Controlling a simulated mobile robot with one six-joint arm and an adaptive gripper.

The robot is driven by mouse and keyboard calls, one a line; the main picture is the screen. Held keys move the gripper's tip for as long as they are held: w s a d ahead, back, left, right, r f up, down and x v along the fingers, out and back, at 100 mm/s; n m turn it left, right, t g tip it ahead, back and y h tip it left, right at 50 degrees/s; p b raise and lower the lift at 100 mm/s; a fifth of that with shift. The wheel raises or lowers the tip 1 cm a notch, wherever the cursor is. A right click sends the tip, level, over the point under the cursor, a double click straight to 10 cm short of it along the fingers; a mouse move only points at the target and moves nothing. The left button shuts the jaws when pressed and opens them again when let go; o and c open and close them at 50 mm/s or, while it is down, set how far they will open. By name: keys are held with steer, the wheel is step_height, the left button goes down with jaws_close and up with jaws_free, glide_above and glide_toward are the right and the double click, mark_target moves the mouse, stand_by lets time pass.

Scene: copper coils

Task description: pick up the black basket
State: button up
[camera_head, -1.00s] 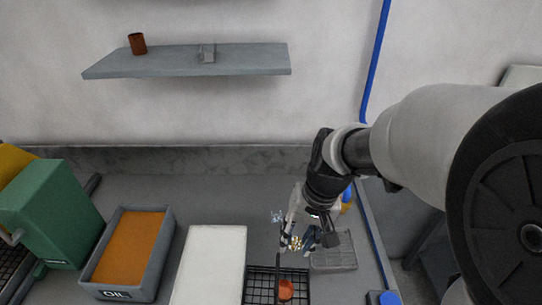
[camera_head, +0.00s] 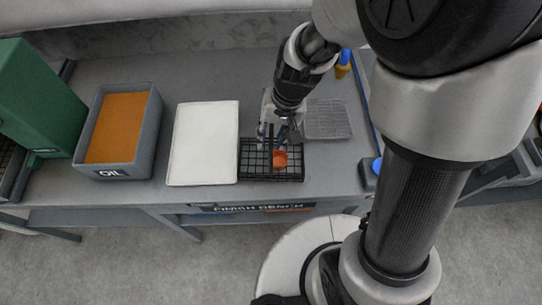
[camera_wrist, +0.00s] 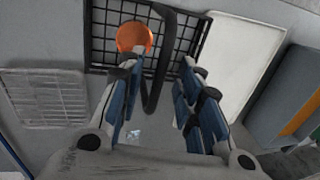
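The black wire basket (camera_head: 255,174) stands on the grey bench, right of a white board. It also shows at the top of the wrist view (camera_wrist: 100,48). A round orange-copper piece (camera_head: 281,159) lies in it, also seen in the wrist view (camera_wrist: 134,37). The basket's dark curved handle (camera_wrist: 156,85) rises between the fingers of my gripper (camera_wrist: 160,88). My gripper (camera_head: 276,137) is at the basket's back edge in the head view. Its blue-padded fingers are apart, with gaps visible beside the handle. The gripper hides part of the basket's back.
The white board (camera_head: 205,145) lies close left of the basket. A grey wire rack (camera_head: 328,120) lies to its right. An oil bin (camera_head: 153,135) with orange contents and a green machine (camera_head: 40,95) stand further left. The bench's front edge is just before the basket.

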steer(key=shift+a+f, duration=0.1)
steer(key=shift+f, duration=0.6)
steer(key=shift+r, duration=0.1)
steer(key=shift+c, duration=0.2)
jaws_close()
